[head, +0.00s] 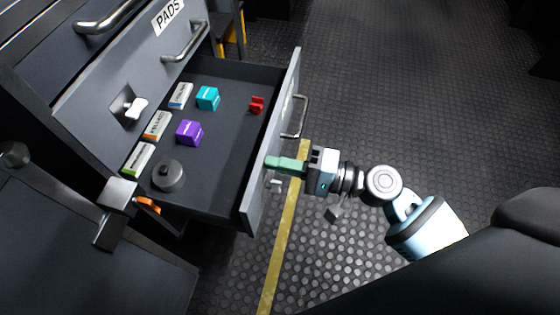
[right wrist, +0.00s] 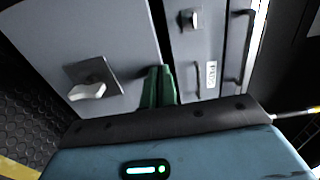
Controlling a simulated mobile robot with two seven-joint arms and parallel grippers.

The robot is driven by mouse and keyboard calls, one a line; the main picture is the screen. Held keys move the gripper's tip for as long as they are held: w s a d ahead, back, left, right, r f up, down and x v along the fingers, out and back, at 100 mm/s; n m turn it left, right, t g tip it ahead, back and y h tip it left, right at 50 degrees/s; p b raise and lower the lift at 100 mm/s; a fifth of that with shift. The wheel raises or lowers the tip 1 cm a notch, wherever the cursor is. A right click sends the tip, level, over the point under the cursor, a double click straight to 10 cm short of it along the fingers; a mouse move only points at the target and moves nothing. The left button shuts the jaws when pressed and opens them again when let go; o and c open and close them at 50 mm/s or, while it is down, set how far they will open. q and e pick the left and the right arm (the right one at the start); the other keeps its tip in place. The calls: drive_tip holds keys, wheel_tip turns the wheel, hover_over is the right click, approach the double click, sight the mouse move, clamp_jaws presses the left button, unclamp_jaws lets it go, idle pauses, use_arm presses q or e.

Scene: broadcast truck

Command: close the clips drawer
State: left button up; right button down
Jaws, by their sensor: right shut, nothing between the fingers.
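The open drawer (head: 225,180), taken to be the clips drawer, is pulled far out of the grey cabinet. Its own label does not show. Its grey front panel (head: 262,165) has a bar handle (head: 297,117) and a small pale latch (head: 275,182), seen larger in the right wrist view (right wrist: 87,91). My right gripper (head: 270,162) is shut and empty, its green fingers at the outer face of the panel between handle and latch. They also show in the wrist view (right wrist: 158,86); I cannot tell whether they touch the panel. My left gripper is not in view.
In the drawer lie several small boxes, a purple cube (head: 189,132), a teal cube (head: 207,98), a red clip-like piece (head: 257,105) and a dark round knob-shaped object (head: 168,175). The drawer labelled PADS (head: 167,15) is above. Textured floor (head: 400,110) lies open to the right.

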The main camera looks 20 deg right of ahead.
drive_tip(key=shift+a, duration=0.1)
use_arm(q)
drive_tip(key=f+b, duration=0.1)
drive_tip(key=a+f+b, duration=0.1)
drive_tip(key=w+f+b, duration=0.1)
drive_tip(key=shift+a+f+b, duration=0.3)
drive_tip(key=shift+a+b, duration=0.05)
use_arm(e)
drive_tip(key=x, duration=2.5)
drive_tip(key=shift+w+a+r, duration=0.15)
drive_tip(key=shift+w+a, duration=0.1)
drive_tip(key=shift+w, duration=0.1)
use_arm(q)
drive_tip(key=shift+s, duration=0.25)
use_arm(e)
drive_tip(key=shift+r, duration=0.15)
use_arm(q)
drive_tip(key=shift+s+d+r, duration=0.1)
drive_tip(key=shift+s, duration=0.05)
